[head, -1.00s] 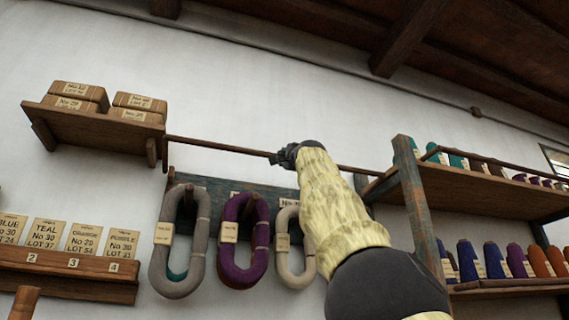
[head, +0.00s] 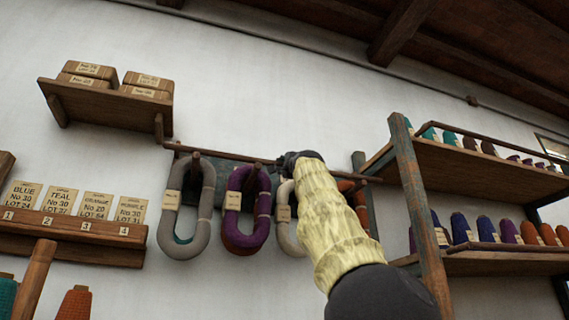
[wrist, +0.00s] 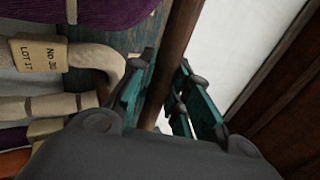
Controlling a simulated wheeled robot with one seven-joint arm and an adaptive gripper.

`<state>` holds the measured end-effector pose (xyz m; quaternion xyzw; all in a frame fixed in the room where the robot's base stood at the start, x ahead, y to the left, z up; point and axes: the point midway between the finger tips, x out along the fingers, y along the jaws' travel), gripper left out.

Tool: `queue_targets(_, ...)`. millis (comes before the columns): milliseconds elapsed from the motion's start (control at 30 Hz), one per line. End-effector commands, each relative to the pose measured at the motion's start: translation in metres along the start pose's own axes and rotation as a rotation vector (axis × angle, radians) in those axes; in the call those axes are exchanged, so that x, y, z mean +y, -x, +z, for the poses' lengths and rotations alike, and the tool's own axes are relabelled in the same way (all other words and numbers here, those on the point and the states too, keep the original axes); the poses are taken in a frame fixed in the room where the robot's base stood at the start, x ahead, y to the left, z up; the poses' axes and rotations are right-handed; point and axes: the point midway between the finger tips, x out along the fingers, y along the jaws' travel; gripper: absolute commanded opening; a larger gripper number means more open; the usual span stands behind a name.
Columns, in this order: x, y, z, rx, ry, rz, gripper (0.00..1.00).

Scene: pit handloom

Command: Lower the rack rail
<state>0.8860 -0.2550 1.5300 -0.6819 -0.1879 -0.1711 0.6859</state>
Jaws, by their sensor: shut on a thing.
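The rack rail (head: 225,155) is a thin brown rod. It runs across the upper part of the blue-green peg board (head: 230,174), in front of the skein tops. My gripper (head: 283,163) is shut on the rail right of the purple skein. In the wrist view the rail (wrist: 180,42) passes between the teal-padded fingers of the gripper (wrist: 158,100). In the head view my forearm hides part of the rail and the right-hand skeins.
Grey (head: 168,235), purple (head: 238,240) and cream (head: 283,238) skeins hang below the rail. A box shelf (head: 110,108) is at upper left. A cone rack (head: 418,230) stands close on the right. A label ledge (head: 75,240) is at lower left.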

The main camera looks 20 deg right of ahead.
Motion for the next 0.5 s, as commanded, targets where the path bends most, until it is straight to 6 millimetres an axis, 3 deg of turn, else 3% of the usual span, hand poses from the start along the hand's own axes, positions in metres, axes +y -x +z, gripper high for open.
queue_targets(500, 0.0141, -0.0013, -0.0019, 0.002, 0.000, 0.003, 0.00)
